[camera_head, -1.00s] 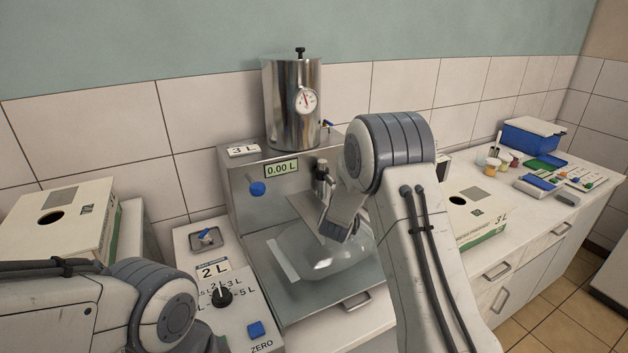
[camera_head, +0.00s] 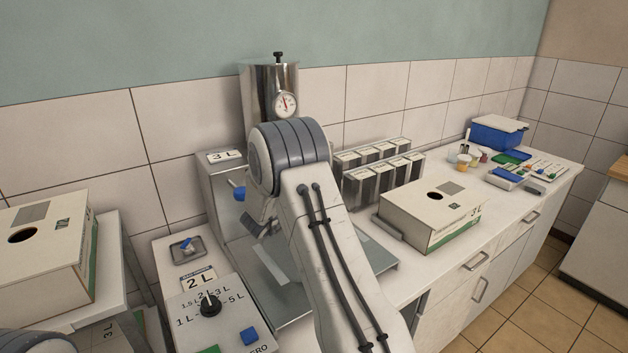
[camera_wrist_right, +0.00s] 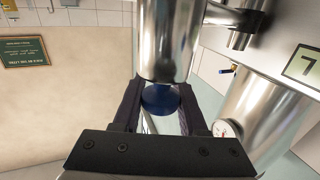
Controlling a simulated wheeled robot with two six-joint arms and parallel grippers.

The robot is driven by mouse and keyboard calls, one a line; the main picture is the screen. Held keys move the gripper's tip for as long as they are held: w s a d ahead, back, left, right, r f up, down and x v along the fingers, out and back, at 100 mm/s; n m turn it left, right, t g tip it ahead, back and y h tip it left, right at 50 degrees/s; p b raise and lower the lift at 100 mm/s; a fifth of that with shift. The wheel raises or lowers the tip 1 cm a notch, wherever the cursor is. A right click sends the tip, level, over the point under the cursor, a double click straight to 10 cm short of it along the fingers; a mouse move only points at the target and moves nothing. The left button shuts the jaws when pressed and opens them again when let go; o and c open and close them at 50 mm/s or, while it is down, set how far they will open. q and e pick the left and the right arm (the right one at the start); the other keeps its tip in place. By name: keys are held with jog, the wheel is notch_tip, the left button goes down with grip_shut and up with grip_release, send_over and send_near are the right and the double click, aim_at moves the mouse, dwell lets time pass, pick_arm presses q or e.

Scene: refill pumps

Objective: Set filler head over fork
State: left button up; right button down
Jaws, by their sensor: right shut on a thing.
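In the right wrist view, the filler head (camera_wrist_right: 168,40) is a shiny steel cylinder with a blue round part (camera_wrist_right: 160,98) at one end. My right gripper (camera_wrist_right: 160,90) is shut on it, with one dark finger on each side. A steel bracket with a short tube (camera_wrist_right: 243,30) stands beside the filler head, apart from it; I cannot tell if this is the fork. In the head view my right arm covers most of the filling place and the filler head. My left gripper is out of view.
The steel tank (camera_head: 262,90) with a gauge stands behind the right arm. The control panel (camera_head: 225,318) is in front. Cartons stand left (camera_head: 45,235) and right (camera_head: 432,215). Several small boxes (camera_head: 375,170) stand at the wall. The tray (camera_head: 355,280) has bare room.

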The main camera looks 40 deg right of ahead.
jog(key=shift+w+a+r, duration=0.1)
jog(key=shift+a+r, duration=0.05)
jog(key=c, duration=0.7)
grip_release()
jog(key=shift+o, duration=1.2)
jog(key=shift+a, duration=0.1)
jog(key=b+v, duration=0.3)
jog(key=v, duration=0.7)
jog(key=shift+s, duration=0.2)
jog(key=shift+a, duration=0.1)
